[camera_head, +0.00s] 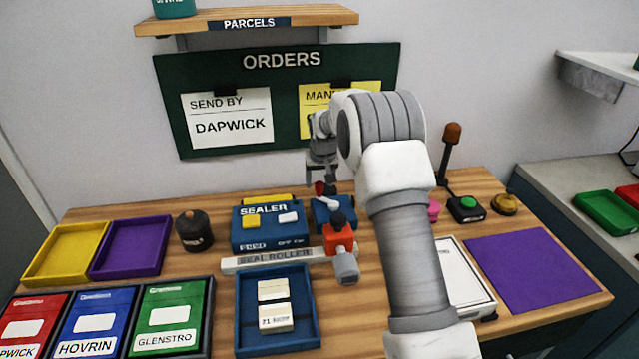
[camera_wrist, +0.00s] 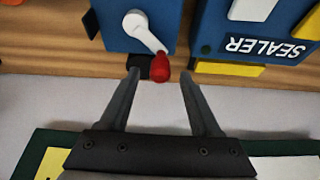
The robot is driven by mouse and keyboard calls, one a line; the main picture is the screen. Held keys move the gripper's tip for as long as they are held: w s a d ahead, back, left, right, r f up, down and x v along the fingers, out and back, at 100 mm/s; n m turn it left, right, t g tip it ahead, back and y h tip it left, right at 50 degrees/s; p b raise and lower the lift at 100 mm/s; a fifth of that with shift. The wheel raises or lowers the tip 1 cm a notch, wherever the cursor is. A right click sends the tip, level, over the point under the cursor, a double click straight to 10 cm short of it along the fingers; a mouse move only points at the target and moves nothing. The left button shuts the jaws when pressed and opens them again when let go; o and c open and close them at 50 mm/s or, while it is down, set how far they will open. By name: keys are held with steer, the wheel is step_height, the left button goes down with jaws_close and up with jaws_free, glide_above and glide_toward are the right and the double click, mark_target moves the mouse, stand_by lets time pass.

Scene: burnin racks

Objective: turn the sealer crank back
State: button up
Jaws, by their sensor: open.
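The blue sealer (camera_head: 262,226) stands at the middle of the table, and its lettered face also shows upside down in the wrist view (camera_wrist: 228,35). A small blue box (camera_head: 345,211) beside it carries the crank, a white arm (camera_wrist: 143,31) with a red knob (camera_wrist: 160,68). In the head view the red knob (camera_head: 319,188) is just below my gripper (camera_head: 322,178). My gripper is open in the wrist view (camera_wrist: 158,72).
A seal roller (camera_head: 268,262) and an orange and grey device (camera_head: 339,246) lie in front of the sealer. A blue tray (camera_head: 312,309) holds small boxes. A dark canister (camera_head: 194,231) stands left. The orders board (camera_head: 290,99) is on the wall behind my gripper.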

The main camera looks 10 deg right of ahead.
steer(key=shift+w+f, duration=0.2)
steer(key=shift+f, duration=0.35)
jaws_close()
